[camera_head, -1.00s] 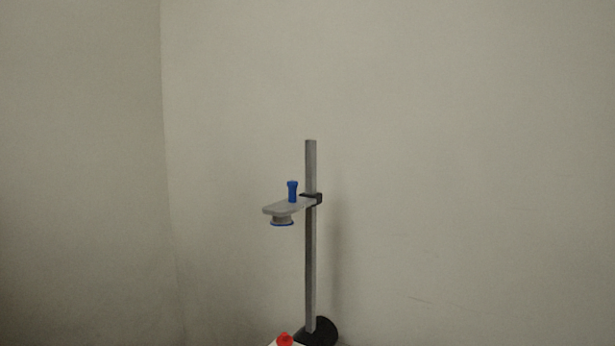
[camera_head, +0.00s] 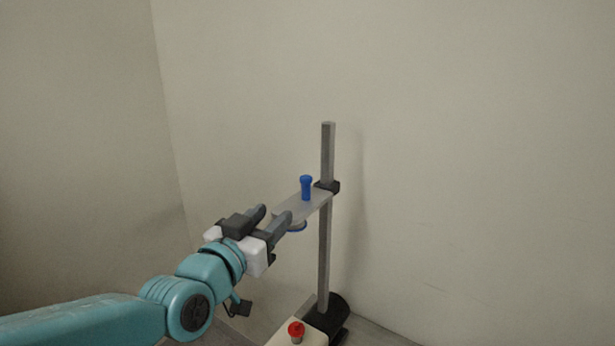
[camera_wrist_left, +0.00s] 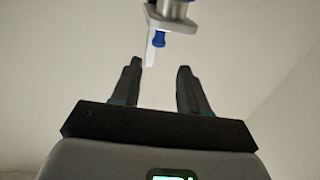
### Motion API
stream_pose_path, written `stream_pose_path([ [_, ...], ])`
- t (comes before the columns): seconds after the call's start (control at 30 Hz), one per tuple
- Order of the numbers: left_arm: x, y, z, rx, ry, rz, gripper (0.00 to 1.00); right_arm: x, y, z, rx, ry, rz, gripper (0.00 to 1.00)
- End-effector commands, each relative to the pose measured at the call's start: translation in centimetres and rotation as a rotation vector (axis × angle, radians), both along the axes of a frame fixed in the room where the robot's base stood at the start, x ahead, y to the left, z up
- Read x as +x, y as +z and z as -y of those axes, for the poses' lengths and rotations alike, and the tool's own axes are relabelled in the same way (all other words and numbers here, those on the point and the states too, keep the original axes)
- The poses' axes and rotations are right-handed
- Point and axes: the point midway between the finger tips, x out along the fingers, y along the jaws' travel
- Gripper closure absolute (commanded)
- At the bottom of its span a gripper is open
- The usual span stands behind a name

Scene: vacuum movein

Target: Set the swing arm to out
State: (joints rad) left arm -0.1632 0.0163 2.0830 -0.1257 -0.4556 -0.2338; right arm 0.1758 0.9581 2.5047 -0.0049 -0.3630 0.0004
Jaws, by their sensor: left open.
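The grey swing arm (camera_head: 312,203) reaches out to the left from a clamp (camera_head: 328,187) on the upright post (camera_head: 326,245) in the head view. A blue knob (camera_head: 306,188) stands on top of it, and a blue-rimmed cup hangs under it, partly hidden by my finger. My left gripper (camera_head: 274,214) is open and empty, its fingertips close in front of the arm's free end; I cannot tell whether they touch it. In the left wrist view, the swing arm (camera_wrist_left: 150,52) and blue knob (camera_wrist_left: 159,39) show beyond the open fingers (camera_wrist_left: 160,75). My right gripper is not seen.
A pale base with a red knob (camera_head: 296,329) sits at the foot of the post, beside a black round part (camera_head: 335,313). Plain walls stand behind and to the left. The space above and right of the post is free.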

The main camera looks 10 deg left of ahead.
Motion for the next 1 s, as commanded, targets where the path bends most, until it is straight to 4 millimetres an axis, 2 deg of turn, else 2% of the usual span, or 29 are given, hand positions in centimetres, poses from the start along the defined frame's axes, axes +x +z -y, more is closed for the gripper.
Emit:
stream_pose_path([
  [0.4, 9.2, 0.2, 2.1, -0.001, -0.002, -0.006, 0.56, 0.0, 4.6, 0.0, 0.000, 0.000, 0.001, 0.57],
  [0.6, 12.8, 0.2, 2.8, 0.000, -0.001, -0.003, 0.56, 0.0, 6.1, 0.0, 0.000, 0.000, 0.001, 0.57],
  [0.8, 14.5, -0.1, 3.1, -0.001, -0.001, -0.003, 0.56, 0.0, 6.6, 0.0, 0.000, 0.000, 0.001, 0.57],
  [1.0, 14.8, -0.2, 3.2, -0.001, 0.000, -0.003, 0.56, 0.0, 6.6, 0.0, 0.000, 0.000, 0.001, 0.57],
])
